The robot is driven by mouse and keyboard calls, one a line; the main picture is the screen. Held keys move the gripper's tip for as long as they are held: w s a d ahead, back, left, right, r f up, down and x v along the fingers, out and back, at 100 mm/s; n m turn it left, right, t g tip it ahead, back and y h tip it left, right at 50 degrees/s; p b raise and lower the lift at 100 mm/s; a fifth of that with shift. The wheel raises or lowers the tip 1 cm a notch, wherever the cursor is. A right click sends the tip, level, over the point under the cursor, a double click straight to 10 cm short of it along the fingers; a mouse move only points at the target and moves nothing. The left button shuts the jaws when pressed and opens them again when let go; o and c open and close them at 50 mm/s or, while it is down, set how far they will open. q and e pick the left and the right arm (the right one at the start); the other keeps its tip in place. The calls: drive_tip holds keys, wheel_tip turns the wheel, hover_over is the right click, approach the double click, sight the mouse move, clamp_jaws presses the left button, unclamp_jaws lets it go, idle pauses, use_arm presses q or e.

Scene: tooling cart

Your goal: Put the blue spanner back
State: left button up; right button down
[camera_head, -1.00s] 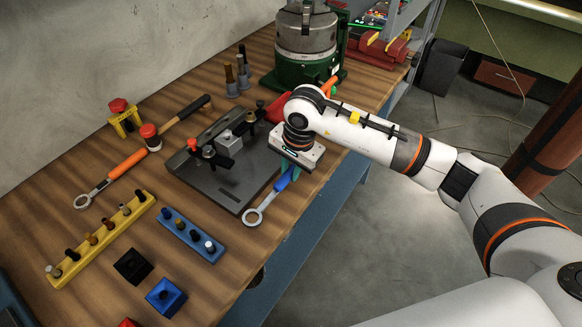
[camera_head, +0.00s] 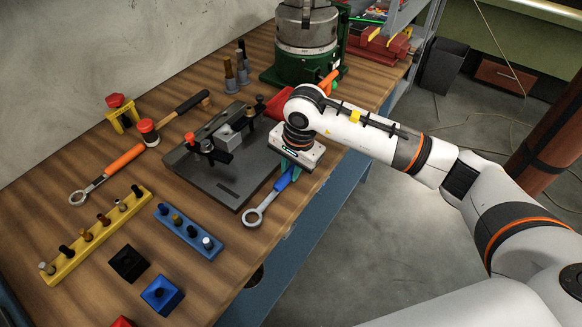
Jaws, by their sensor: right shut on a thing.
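The blue spanner (camera_head: 272,200) has a blue handle and a grey ring end. It lies at the front edge of the table, beside the dark fixture plate (camera_head: 225,184), with its ring toward the lower left. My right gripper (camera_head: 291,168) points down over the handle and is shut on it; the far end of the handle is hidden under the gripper. I cannot tell whether the spanner touches the table. My left gripper is not in view.
An orange-handled spanner (camera_head: 118,164) and a hammer (camera_head: 178,113) lie at the left. A yellow peg rack (camera_head: 99,237) and a blue peg rack (camera_head: 188,231) stand in front, near a black block (camera_head: 129,263) and a blue block (camera_head: 162,295). A green-based chuck (camera_head: 305,40) stands behind.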

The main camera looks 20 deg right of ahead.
drive_tip(key=c, duration=1.2)
unclamp_jaws()
